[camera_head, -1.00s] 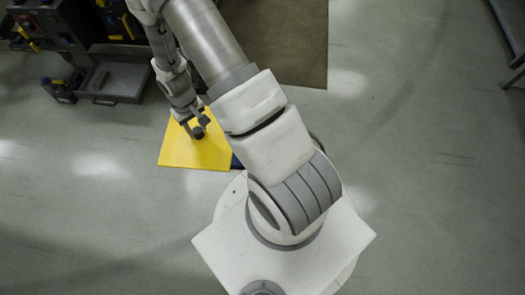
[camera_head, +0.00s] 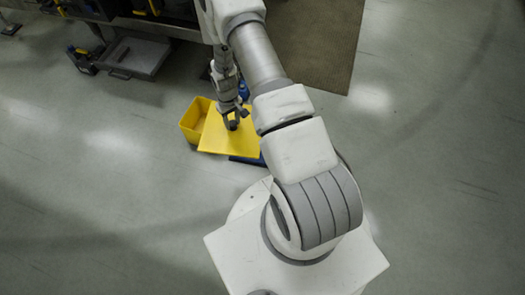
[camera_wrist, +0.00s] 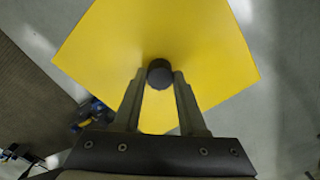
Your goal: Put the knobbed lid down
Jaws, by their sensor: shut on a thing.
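The knobbed lid (camera_head: 218,138) is a flat yellow square plate with a dark round knob. It also fills much of the wrist view (camera_wrist: 200,55), with its knob (camera_wrist: 160,73) between my fingertips. My gripper (camera_head: 234,122) is shut on the knob from above; in the wrist view (camera_wrist: 160,78) a finger stands on each side of it. The lid is held over or beside a yellow open bin (camera_head: 190,120), part of which shows at the lid's left. How far the lid is above the bin or floor I cannot tell.
A blue thing (camera_head: 246,159) shows at the lid's lower edge, mostly hidden. A grey tray (camera_head: 135,57) and a dark workbench stand at the upper left. A brown mat (camera_head: 315,40) lies at the top. The grey floor at left and right is clear.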

